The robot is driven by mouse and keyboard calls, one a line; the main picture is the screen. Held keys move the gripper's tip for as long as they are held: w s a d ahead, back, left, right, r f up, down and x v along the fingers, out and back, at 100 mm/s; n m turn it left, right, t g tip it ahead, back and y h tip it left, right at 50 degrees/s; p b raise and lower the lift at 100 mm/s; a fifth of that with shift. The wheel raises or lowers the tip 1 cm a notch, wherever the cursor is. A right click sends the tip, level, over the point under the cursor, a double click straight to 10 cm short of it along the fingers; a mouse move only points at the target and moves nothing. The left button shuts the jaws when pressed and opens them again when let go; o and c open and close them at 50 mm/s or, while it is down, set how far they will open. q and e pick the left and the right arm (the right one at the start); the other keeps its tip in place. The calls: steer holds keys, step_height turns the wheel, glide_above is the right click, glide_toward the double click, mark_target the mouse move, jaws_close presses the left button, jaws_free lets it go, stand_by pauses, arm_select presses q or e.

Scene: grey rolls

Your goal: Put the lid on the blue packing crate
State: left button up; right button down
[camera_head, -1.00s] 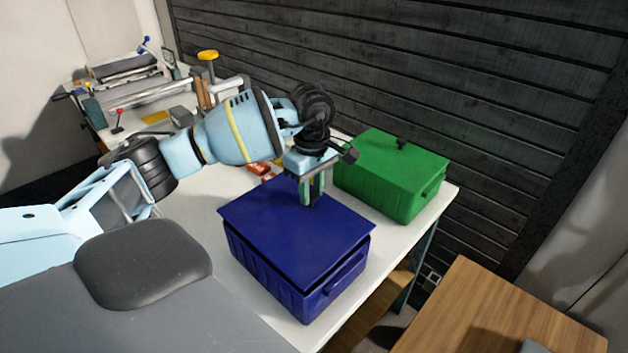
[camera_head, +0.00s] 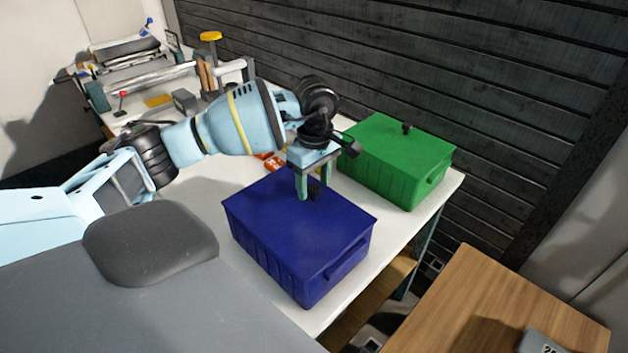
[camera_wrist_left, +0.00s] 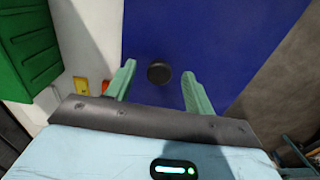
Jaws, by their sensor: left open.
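The blue packing crate (camera_head: 285,262) stands on the white table. Its flat blue lid (camera_head: 296,226) lies on top of it, and I see no clear gap between the lid and the walls. The lid has a small dark knob (camera_head: 315,190), which shows as a round black disc in the left wrist view (camera_wrist_left: 159,73). My left gripper (camera_head: 306,192) is just above the lid with its fingers open on either side of the knob. In the wrist view the fingers stand apart from the knob. My right gripper is not in view.
A green crate with its lid on (camera_head: 385,168) stands behind and right of the blue crate. Small red and orange items (camera_head: 274,163) lie behind my gripper. A wooden table (camera_head: 480,310) is at the lower right. Machinery (camera_head: 150,80) stands at the back left.

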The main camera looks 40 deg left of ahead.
arm_select(q)
steer(key=shift+w+r, duration=0.1)
steer(key=shift+r, duration=3.8)
